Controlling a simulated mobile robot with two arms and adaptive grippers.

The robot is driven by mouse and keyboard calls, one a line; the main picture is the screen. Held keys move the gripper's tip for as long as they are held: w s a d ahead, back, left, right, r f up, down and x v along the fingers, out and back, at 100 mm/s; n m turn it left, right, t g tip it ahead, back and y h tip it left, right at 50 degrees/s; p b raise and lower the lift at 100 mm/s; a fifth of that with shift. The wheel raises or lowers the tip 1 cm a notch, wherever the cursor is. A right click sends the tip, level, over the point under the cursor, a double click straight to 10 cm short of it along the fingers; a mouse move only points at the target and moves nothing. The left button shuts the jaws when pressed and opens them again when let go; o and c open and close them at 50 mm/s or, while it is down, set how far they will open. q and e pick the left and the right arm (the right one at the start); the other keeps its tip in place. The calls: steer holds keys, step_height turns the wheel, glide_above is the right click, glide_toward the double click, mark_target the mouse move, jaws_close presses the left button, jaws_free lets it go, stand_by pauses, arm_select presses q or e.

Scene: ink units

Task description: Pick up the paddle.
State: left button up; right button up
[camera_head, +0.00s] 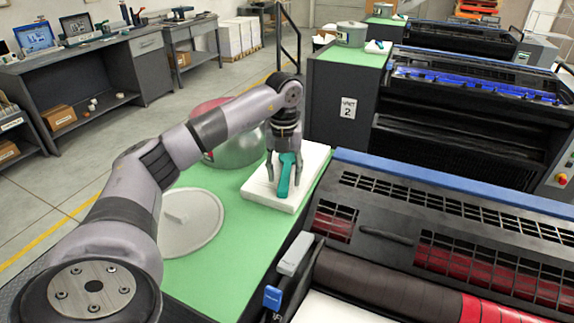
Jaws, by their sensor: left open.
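The paddle (285,178) is teal and lies on a white block or pad (257,190) on the green-topped cabinet. My left gripper (284,178) points down over the paddle, its fingers spread on either side of it. The fingers are open and close to the paddle; whether they touch it I cannot tell. Part of the paddle's upper end is hidden by the gripper. My right gripper is not in view.
A metal pot (238,150) with red inside stands behind the pad, and a round grey lid (192,222) lies left on the green top (228,265). A dark press (450,215) stands close on the right. Workbenches line the back left.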

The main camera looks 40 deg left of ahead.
arm_select(q)
steer(key=shift+f, duration=0.7)
steer(key=shift+c, duration=0.4)
jaws_close()
